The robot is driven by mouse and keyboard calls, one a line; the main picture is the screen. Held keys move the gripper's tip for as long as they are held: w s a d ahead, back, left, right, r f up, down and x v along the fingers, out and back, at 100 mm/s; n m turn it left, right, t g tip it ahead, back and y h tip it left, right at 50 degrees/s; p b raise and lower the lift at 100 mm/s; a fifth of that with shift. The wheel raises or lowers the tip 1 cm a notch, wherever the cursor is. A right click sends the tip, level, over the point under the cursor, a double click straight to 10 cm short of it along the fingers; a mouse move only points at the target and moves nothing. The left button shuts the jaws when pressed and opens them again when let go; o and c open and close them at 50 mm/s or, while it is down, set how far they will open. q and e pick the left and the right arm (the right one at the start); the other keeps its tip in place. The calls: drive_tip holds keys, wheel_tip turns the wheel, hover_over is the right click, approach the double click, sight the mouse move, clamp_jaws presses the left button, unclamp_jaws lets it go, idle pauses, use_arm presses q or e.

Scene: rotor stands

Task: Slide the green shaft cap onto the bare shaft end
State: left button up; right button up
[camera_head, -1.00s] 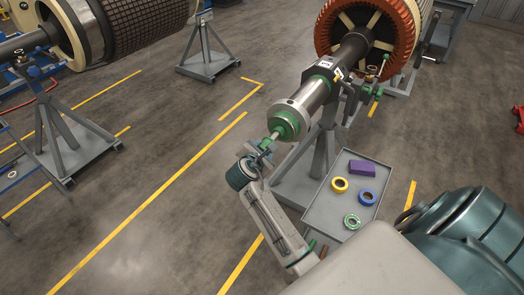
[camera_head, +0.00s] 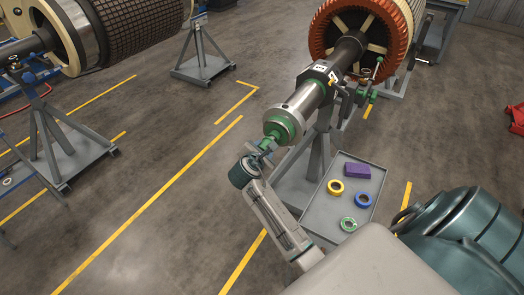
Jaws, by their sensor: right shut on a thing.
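The shaft (camera_head: 305,98) is a bright metal cylinder running from the rotor (camera_head: 352,35) down toward the lower left. Its near end has a green collar (camera_head: 281,128). My right gripper (camera_head: 262,150) is at this end, shut on the small green shaft cap (camera_head: 268,143). The cap is in line with the shaft and close against the collar. The thin bare stub at the shaft end is hidden now. I cannot tell whether the cap is fully seated. My left gripper is not in view.
A grey stand (camera_head: 318,150) holds the shaft. Beside it, a grey tray (camera_head: 318,215) carries a purple block (camera_head: 357,171), a yellow ring (camera_head: 335,187), a blue ring (camera_head: 363,200) and a green ring (camera_head: 348,224). Another rotor (camera_head: 130,30) stands at upper left.

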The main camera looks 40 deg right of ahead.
drive_tip(key=shift+d, duration=0.15)
idle(0.3)
drive_tip(key=shift+w+d+p, duration=0.25)
drive_tip(key=shift+d+p, duration=0.2)
drive_tip(key=shift+d, duration=0.05)
idle(0.4)
drive_tip(key=o, duration=1.4)
drive_tip(key=shift+p+v, duration=1.25)
drive_tip(key=shift+v, duration=0.2)
drive_tip(key=shift+p+v, duration=0.35)
drive_tip(key=shift+v, duration=2.7)
